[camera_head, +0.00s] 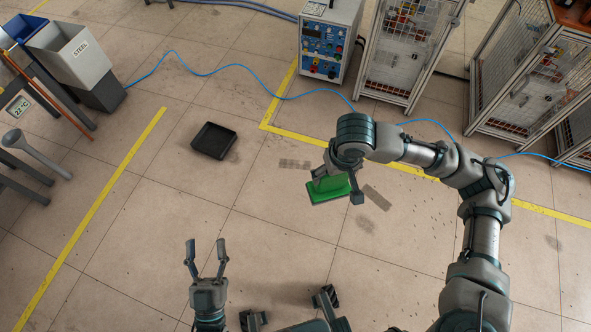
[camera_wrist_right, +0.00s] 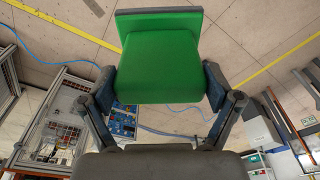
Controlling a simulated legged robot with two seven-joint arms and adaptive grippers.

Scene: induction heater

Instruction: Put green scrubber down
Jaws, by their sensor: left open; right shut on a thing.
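The green scrubber (camera_head: 328,188) is held in my right gripper (camera_head: 340,186), in the middle of the head view. In the right wrist view the scrubber (camera_wrist_right: 160,62) is a green block with a grey layer along its top edge. The two fingers of my right gripper (camera_wrist_right: 160,88) press on its sides. How high it is above the floor is hard to tell. My left gripper (camera_head: 206,258) is open and empty at the lower middle of the head view, with its fingers pointing up the picture, apart from the scrubber.
A black tray (camera_head: 213,140) lies on the tiled floor left of the scrubber. A blue-and-white machine (camera_head: 328,40) and wire cages (camera_head: 408,45) stand at the back. A blue cable (camera_head: 235,68) crosses the floor. A bin marked STEEL (camera_head: 75,55) stands upper left. Floor around the tray is clear.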

